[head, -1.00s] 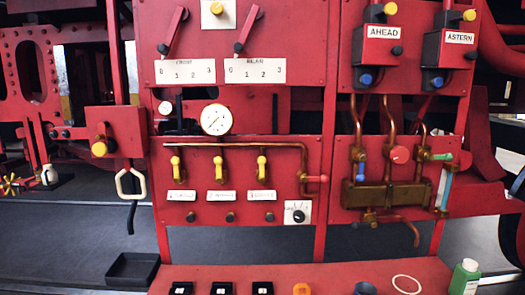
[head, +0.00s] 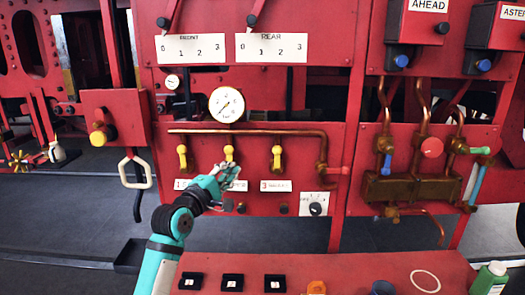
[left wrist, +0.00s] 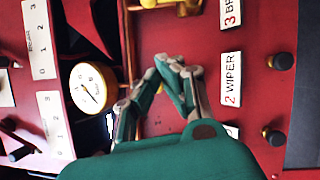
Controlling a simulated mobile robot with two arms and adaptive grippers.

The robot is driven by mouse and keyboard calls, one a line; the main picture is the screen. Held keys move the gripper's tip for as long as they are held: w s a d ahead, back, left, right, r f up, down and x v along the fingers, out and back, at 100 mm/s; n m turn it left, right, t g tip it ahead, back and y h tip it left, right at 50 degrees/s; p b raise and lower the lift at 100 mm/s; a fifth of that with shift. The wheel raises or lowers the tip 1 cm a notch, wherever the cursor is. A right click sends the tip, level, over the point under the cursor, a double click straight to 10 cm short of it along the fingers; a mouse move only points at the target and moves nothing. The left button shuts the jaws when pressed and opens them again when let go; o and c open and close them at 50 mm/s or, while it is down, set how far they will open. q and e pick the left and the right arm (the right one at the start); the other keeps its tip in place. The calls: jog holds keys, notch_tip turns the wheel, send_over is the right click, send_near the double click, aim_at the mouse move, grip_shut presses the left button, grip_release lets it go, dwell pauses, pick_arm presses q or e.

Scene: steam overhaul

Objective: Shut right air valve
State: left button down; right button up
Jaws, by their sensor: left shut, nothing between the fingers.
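Three yellow-handled valves hang on a copper pipe (head: 235,132) on the red panel: a left one (head: 182,157), a middle one (head: 228,153) and a right one (head: 277,158). All three handles point down. My left gripper (head: 231,171) is shut and empty, just below the middle handle and in front of its label. In the left wrist view my left gripper (left wrist: 178,68) is beside the "2 WIPER" label (left wrist: 230,78) and covers the middle valve. A yellow part of the right valve (left wrist: 155,3) shows at that view's top edge. I cannot tell whether the gripper touches the panel. My right gripper is not in view.
A round gauge (head: 226,104) sits above the pipe. A label starting with 3 (head: 276,186) lies under the right valve. A red-handled tap (head: 338,170) ends the pipe at right, above a dial plate (head: 315,204). A red shelf (head: 400,268) with small items juts out below.

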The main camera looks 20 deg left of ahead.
aim_at(277, 160)
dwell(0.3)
pick_arm(q)
jog(key=w+p, duration=0.1)
jog(key=w, duration=0.2)
jog(key=w+d+p, duration=0.1)
jog(key=w, duration=0.2)
jog(key=w+r+p, duration=0.1)
jog(key=w, duration=0.2)
jog(key=shift+w+d, duration=0.2)
jog(key=d, duration=0.1)
jog(key=d+p, duration=0.2)
jog(key=shift+w+r, duration=0.3)
jog(key=shift+w, duration=0.1)
jog(key=shift+s+d+p, duration=0.1)
jog(key=shift+d+p, duration=0.3)
jog(key=shift+d, duration=0.2)
jog(key=shift+a+f, duration=0.1)
jog(key=shift+a, duration=0.05)
